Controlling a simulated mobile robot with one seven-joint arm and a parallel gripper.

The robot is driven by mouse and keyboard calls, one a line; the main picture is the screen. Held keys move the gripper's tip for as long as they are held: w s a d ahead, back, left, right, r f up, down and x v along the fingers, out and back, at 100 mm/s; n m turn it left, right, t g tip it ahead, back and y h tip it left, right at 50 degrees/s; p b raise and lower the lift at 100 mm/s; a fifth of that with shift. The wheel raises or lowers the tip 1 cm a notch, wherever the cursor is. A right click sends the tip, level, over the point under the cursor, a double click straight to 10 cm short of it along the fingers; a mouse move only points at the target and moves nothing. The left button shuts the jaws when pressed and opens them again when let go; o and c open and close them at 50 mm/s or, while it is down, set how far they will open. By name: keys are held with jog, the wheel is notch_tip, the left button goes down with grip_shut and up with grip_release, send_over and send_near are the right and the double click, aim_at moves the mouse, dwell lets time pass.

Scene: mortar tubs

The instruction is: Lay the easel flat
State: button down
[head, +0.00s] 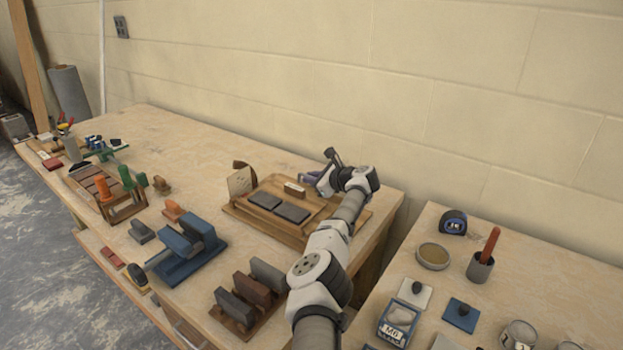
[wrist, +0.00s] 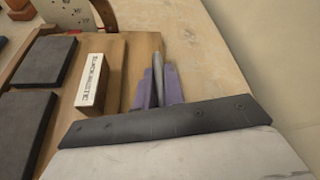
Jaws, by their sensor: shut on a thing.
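The easel (head: 320,207) is a wooden board with a ledge and frame, on the bench against the wall. It also shows in the wrist view (wrist: 118,60). It bears two dark slabs (head: 265,200) and a small block with a white lettered face (wrist: 92,84). A curved plate with angle marks (head: 240,181) stands upright at its left end. The board looks low over its base; its exact tilt is hard to tell. My gripper (wrist: 157,85), with purple fingers, is shut at the board's wall-side edge. The fingers hide the grasped part.
A blue press-like tool (head: 185,250) and a rack of upright blocks (head: 245,300) stand in front of the easel. A gap separates this bench from the right bench, which holds a tape measure (head: 453,222). The wall is close behind my gripper.

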jog(key=shift+f, duration=0.25)
jog(key=c, duration=1.5)
grip_release()
jog(key=shift+d+f, duration=0.1)
jog(key=shift+r, duration=0.2)
jog(key=b+v, duration=0.2)
jog(key=v, duration=1.1)
jog(key=shift+s+d+r, duration=0.2)
jog(key=shift+s, duration=0.05)
